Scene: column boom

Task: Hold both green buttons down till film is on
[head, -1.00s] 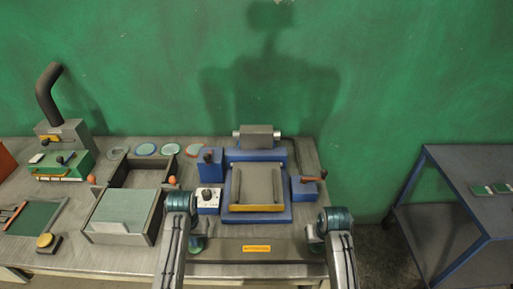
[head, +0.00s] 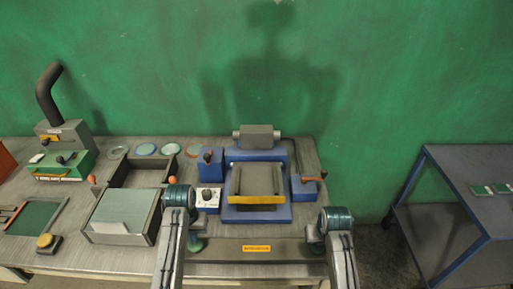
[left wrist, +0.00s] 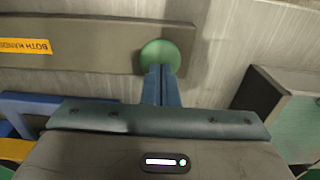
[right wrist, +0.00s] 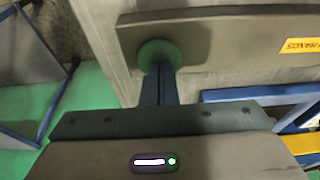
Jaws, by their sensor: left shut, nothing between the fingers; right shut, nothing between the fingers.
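The left green button (left wrist: 166,50) is a round disc on a grey bar (left wrist: 75,45) with a yellow label. My left gripper (left wrist: 160,70) is shut and empty, its fingertips overlapping that button's near edge. The right green button (right wrist: 158,50) sits near the other end of the bar. My right gripper (right wrist: 157,69) is shut and empty, its fingertips over that button's near edge. Both seem to touch, but I cannot tell how far the buttons are pressed. In the head view my arms hide most of both buttons. A blue press (head: 230,213) with a grey plate (head: 257,180) stands behind the bar. I cannot make out a film.
A white control box (head: 207,199) and a red-tipped lever (head: 314,179) flank the press. A blue-framed table (head: 450,165) stands at the right across a gap.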

